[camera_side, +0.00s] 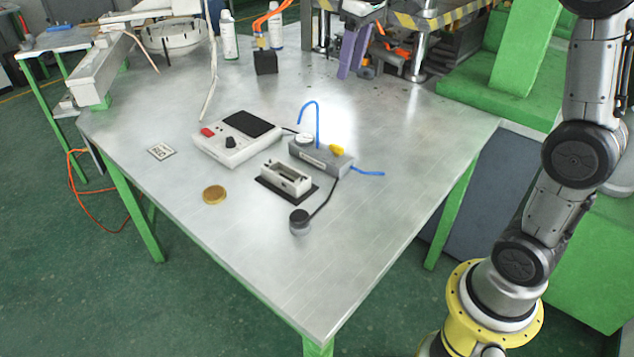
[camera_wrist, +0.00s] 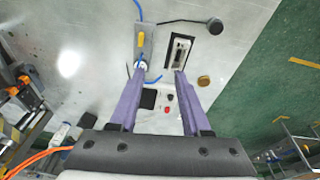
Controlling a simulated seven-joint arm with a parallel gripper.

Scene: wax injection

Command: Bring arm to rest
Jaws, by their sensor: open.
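My gripper (camera_side: 350,74) hangs at the top of the side view, its two purple fingers pointing down over the back of the table. The fingers are apart and empty. In the wrist view my gripper (camera_wrist: 160,72) also shows its fingers spread, with table, devices and floor beyond them. The arm itself rises along the right edge of the side view, partly cut off at the top. Nothing is held, and no table object visibly touches the fingers.
On the metal table (camera_side: 380,210) are a control box (camera_side: 236,140), a grey unit (camera_side: 322,158) with gauge and blue tube, a mold (camera_side: 286,179) on a black pad, a black knob (camera_side: 299,222) and a golden disc (camera_side: 214,195). Bottles (camera_side: 229,38) stand behind. The front is clear.

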